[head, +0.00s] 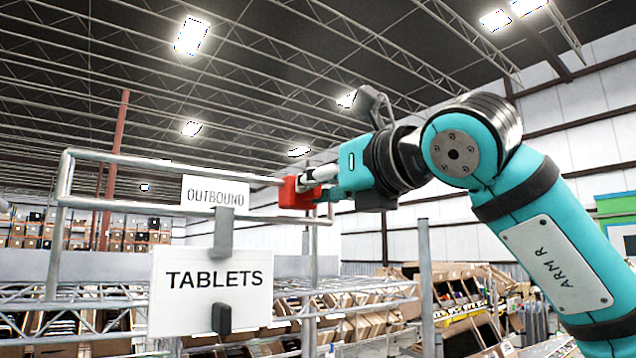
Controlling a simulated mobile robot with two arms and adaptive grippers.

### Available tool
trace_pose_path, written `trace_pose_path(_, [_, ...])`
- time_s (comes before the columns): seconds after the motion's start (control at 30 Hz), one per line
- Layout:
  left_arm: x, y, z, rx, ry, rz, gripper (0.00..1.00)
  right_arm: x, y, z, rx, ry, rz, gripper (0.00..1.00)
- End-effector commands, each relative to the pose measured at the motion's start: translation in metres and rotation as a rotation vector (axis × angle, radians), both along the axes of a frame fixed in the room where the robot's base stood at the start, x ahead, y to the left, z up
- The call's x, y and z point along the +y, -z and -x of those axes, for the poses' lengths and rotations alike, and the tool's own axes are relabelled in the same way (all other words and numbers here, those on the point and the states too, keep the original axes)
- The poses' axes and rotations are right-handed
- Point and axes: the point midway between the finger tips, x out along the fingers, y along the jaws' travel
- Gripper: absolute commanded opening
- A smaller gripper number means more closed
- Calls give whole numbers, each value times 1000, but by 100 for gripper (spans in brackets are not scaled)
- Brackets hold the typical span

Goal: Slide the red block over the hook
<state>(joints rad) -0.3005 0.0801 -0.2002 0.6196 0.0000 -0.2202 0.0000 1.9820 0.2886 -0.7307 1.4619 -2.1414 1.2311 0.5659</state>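The red block (295,194) is at the right end of the upper rail in the head view, touching or overlapping the rail there. My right gripper (312,186) comes from the right, its fingers at the block's right side, and appears shut on it. Part of the fingertips is hidden by the block. A grey hook (223,234) hangs on the rail frame left of the block, between the two signs. A dark grey piece (221,318) sticks out at the lower sign. I cannot tell whether the block encloses the rail. My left gripper is not in view.
A metal rail frame (110,157) carries an OUTBOUND sign (200,190) and a TABLETS sign (170,320). Tilted cartons (365,325) fill racks below and behind. A grey post (426,270) stands under my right arm. The space above the rail is clear.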

Motion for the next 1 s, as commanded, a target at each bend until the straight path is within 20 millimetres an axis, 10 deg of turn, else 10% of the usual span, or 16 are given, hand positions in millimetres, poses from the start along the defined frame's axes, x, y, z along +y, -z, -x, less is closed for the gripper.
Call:
trace_pose_path(0.53, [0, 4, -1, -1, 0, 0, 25, 5, 1, 4, -1, -1, 0, 0])
trace_pose_path(1.0, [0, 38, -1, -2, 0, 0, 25, 88, 0, 65, -4, -1, 0, 0])
